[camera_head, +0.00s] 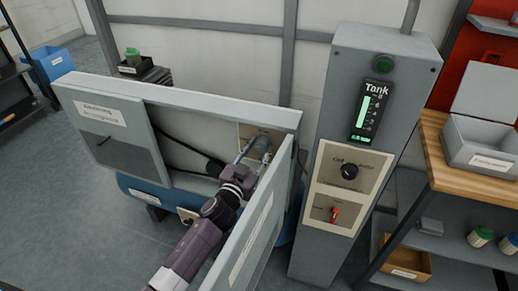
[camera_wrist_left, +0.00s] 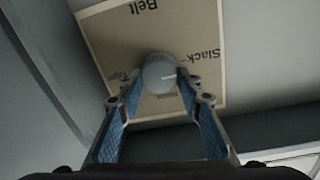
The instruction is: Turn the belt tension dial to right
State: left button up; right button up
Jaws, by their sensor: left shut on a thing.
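The belt tension dial (camera_wrist_left: 158,72) is a round grey knob with a white mark, on a beige plate (camera_wrist_left: 125,45) lettered "Belt" and "Slack", plus a smaller word partly hidden by the dial and finger. In the left wrist view the white mark points right, toward "Slack". My left gripper (camera_wrist_left: 162,84) is shut on the dial, one finger on each side. In the head view my left gripper (camera_head: 249,153) reaches into the open cabinet to the dial (camera_head: 262,144), whose plate is partly hidden. My right gripper is not in view.
The open cabinet door (camera_head: 250,235) stands close to the right of my left arm. The cabinet's left panel (camera_head: 100,115) is on the other side. A grey control column (camera_head: 310,235) with a tank gauge, black knob (camera_head: 349,171) and red switch (camera_head: 335,214) stands right.

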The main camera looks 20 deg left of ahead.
pick_arm(q)
jog(key=shift+m, duration=0.3)
jog(key=m+p, duration=0.1)
jog(key=m, duration=0.1)
jog(key=shift+d+m, duration=0.1)
jog(key=shift+m, duration=0.3)
jog(key=m, duration=0.4)
jog(key=shift+p, duration=0.3)
jog(key=m, duration=0.5)
jog(key=shift+d+f+m+g+y, duration=0.1)
jog(key=shift+d+m+g+y, duration=0.05)
jog(key=shift+m+g+y, duration=0.15)
jog(key=m, duration=0.3)
jog(key=shift+m+p, duration=0.3)
jog(key=shift+m, duration=0.1)
jog(key=shift+f, duration=0.1)
jog(key=o, duration=1.2)
jog(key=shift+c, duration=0.2)
